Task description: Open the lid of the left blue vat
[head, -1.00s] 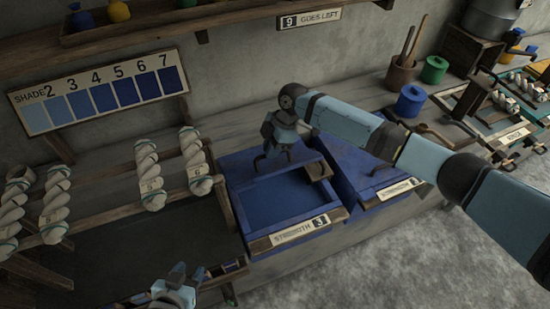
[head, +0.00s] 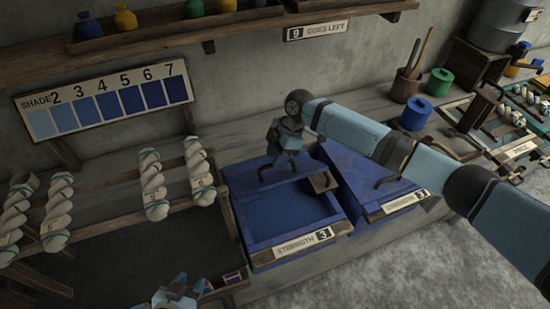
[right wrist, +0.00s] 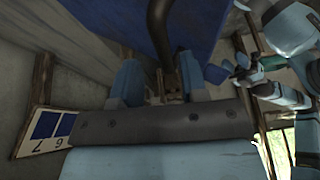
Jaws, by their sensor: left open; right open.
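The left blue vat (head: 254,235) stands in the middle of the head view, with a "STRENGTH 3" label on its front. Its front part looks uncovered, with a sunken blue surface inside the rim. Its blue lid (head: 240,181) appears to sit toward the back, with a dark curved handle (right wrist: 159,30). My right gripper (head: 277,172) is open at the handle; in the right wrist view the handle comes down between its fingers. Contact cannot be told. My left gripper (head: 180,293) is open and empty at the bottom edge, away from the vat.
The right blue vat (head: 350,172) stands close beside, its lid on. Racks with twisted white skeins (head: 153,185) stand at the left. A small wooden block (head: 322,182) sits on the left vat's right edge. A blue pot (head: 416,113) stands on the ledge.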

